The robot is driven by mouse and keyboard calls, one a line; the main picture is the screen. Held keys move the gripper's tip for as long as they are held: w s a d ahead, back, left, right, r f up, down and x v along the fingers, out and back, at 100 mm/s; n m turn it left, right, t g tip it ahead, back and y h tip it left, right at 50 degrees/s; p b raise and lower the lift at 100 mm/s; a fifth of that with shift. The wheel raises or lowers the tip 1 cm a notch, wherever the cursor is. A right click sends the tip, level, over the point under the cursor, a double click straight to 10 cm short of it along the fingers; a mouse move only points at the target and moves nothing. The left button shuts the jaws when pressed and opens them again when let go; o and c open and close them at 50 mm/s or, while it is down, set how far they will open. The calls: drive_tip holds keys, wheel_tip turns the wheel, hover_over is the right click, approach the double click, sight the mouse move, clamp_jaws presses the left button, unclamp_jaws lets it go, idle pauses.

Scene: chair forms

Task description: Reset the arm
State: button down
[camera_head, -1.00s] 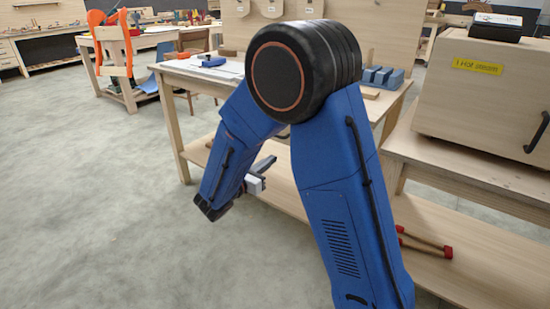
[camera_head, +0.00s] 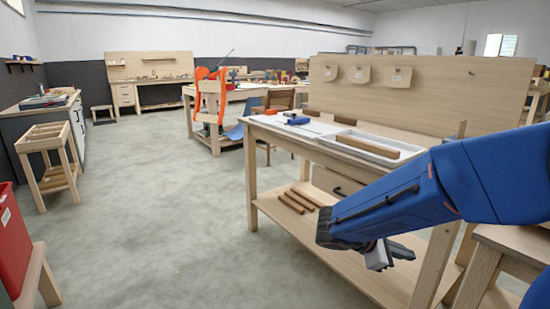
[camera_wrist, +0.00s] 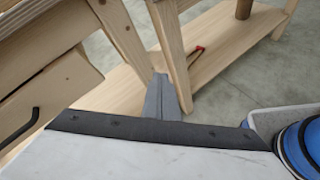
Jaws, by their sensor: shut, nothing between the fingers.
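My gripper (camera_head: 404,251) is at the lower right in the head view, at the end of my blue arm. It is in front of the workbench's (camera_head: 300,136) lower shelf, below the bench top. In the wrist view, the grey fingers (camera_wrist: 168,96) are together and empty, pointing toward wooden legs and a shelf board. I cannot tell how far the fingers are from the wood.
On the bench are a white tray (camera_head: 345,147) with a wooden strip and a blue tool (camera_head: 298,121). Wooden strips (camera_head: 298,200) lie on its lower shelf. A red bin (camera_head: 10,240) and a wooden stand (camera_head: 50,165) are at left. The middle floor is open.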

drive_tip(key=s+d+m+g+y, duration=0.15)
drive_tip(key=s+m+y, duration=0.4)
drive_tip(key=s, duration=0.65)
drive_tip(key=s+a+r+m+t+y, duration=0.1)
drive_tip(key=s+a+m+t+y, duration=0.3)
drive_tip(key=s+a+m+y, duration=0.2)
drive_tip(key=s+a+m, duration=0.2)
drive_tip(key=m, duration=0.1)
drive_tip(key=shift+s+r, duration=0.2)
drive_tip(key=shift+r, duration=0.2)
